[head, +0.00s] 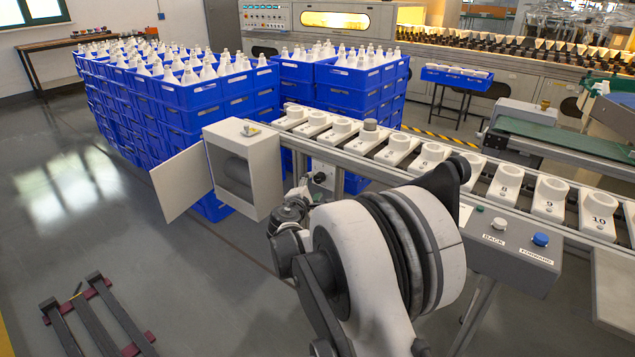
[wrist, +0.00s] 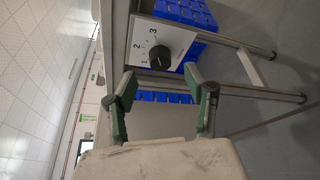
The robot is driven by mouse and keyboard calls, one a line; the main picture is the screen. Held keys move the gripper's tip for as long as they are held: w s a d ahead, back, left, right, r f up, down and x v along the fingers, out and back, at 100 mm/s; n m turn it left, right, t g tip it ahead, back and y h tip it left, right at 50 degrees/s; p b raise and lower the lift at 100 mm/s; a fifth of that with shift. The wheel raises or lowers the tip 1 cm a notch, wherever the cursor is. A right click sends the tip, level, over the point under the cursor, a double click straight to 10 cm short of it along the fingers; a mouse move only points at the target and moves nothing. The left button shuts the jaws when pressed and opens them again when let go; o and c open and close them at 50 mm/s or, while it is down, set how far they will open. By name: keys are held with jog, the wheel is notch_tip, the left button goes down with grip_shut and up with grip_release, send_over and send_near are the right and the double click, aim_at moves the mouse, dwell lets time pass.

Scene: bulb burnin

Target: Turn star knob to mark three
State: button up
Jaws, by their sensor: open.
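The black star knob (wrist: 160,57) sits on a white dial plate (wrist: 178,41) with marks 1, 2 and 3, which appears turned sideways in the wrist view. Which mark the knob points at is too small to tell. My gripper (wrist: 159,76) is open, its two green-padded fingers spread and pointing towards the plate. The knob lies just beyond the fingertips, between their lines, with nothing held. In the head view, a small pale plate with a dark knob (head: 320,177) shows beneath the conveyor, just past my wrist, and my arm hides much of the area around it.
A numbered conveyor (head: 427,157) runs above the plate. A white cabinet (head: 245,165) with its door open stands left of my wrist. Blue crates (head: 180,110) are stacked behind. A button box (head: 510,243) is at right. Table-frame legs (wrist: 275,95) show beside the plate.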

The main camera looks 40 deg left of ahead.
jog(key=shift+v, duration=2.15)
jog(key=shift+r, duration=0.1)
